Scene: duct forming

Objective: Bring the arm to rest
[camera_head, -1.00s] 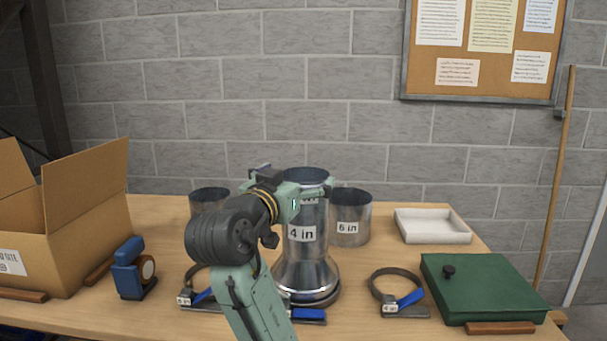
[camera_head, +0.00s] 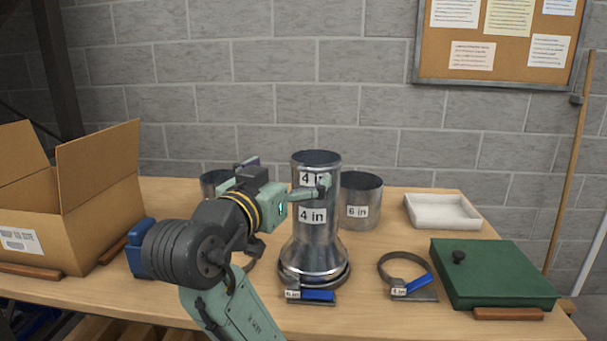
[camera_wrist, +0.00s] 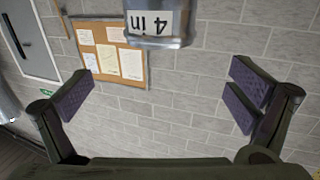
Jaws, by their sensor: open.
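My gripper (camera_head: 306,190) is open and empty, level with the upper part of the metal duct stack in the middle of the table. The stack has an upper duct (camera_head: 312,172) labelled "4 in" and a lower flared duct (camera_head: 315,245), also labelled "4 in", standing upright. One fingertip appears in front of the stack; I cannot tell whether it touches. The wrist view shows a labelled duct end (camera_wrist: 155,25) beyond the fingers.
A "6 in" duct (camera_head: 361,210) and a white tray (camera_head: 440,211) stand behind.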

